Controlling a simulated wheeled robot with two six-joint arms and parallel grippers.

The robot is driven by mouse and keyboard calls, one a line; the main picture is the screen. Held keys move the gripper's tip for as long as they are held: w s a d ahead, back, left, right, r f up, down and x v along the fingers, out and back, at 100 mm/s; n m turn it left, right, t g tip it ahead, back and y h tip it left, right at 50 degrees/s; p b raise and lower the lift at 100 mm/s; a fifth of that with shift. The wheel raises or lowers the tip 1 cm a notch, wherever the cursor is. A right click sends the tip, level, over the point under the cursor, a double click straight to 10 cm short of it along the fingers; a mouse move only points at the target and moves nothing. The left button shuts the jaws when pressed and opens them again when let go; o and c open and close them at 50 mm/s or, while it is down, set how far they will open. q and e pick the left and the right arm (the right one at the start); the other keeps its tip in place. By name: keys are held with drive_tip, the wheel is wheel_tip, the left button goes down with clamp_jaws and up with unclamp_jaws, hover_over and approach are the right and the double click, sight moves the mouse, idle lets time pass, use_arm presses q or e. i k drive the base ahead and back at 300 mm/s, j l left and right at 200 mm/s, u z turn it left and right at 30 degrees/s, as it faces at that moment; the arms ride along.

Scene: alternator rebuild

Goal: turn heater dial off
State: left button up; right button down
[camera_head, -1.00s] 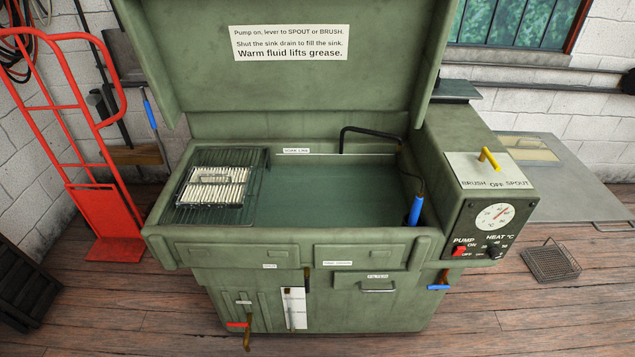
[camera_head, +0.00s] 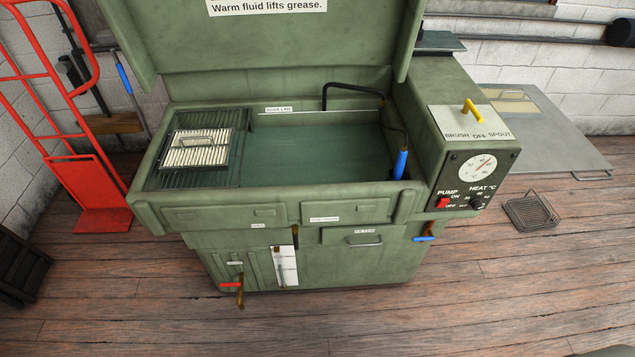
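The heater dial (camera_head: 476,202) is a small black knob under the "HEAT °C" label on the dark control panel (camera_head: 461,186) at the right front of the green parts washer (camera_head: 350,211). Small numbers stand around it; its exact setting is too small to read. A round white gauge (camera_head: 478,167) with a red needle sits above it. The red pump switch (camera_head: 443,203), marked ON and OFF, is left of the dial. Neither of my grippers is in view.
A yellow lever (camera_head: 470,108) stands on the washer's right top. The sink holds greenish fluid (camera_head: 310,152) and a blue-handled brush (camera_head: 400,164). A wire basket (camera_head: 532,210) lies on the floor at right. The wooden floor (camera_head: 400,320) in front is mostly clear.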

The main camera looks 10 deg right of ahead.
sight(475, 204)
drive_tip(key=z, duration=1.25)
drive_tip(key=l, duration=0.15)
